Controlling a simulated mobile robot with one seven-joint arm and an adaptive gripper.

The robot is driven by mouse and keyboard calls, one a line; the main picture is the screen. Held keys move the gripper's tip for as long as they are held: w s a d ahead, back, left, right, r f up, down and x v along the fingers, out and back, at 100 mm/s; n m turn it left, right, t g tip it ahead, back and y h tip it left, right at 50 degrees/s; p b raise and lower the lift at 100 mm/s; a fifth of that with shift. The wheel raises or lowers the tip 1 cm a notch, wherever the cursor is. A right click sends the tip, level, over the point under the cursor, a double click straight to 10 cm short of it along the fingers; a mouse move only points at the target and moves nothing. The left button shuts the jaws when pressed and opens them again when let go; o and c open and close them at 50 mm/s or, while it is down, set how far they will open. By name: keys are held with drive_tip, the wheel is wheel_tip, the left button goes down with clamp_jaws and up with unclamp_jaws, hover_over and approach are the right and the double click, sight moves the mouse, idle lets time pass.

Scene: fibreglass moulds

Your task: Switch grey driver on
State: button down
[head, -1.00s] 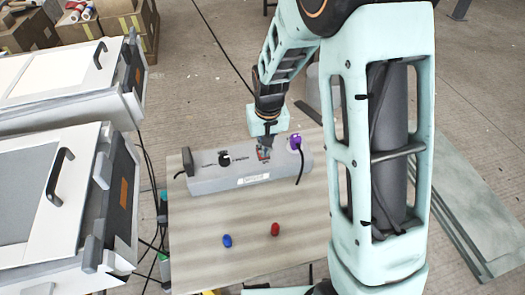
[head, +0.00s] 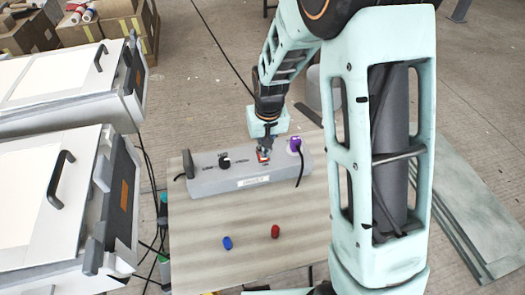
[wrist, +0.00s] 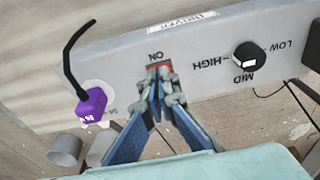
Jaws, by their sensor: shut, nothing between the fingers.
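The grey driver (head: 215,182) is a long grey box on the board in the head view. In the wrist view its grey face (wrist: 215,83) shows a red switch (wrist: 159,66) beside the word ON, and a black dial with LOW, MID and HIGH marks. My gripper (head: 263,156) is above the box at the switch. In the wrist view the fingertips of my gripper (wrist: 161,75) are together, empty, and right at the switch. They cover part of it. I cannot tell whether they touch it or which way the switch is tipped.
A purple plug (wrist: 92,104) with a black cable sits in the box beside the switch. A blue piece (head: 227,243) and a red piece (head: 275,231) lie on the board (head: 210,265). White cases (head: 30,190) stand at the left.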

sight(265, 160)
drive_tip(key=shift+r+p, duration=1.7)
drive_tip(key=shift+r, duration=1.1)
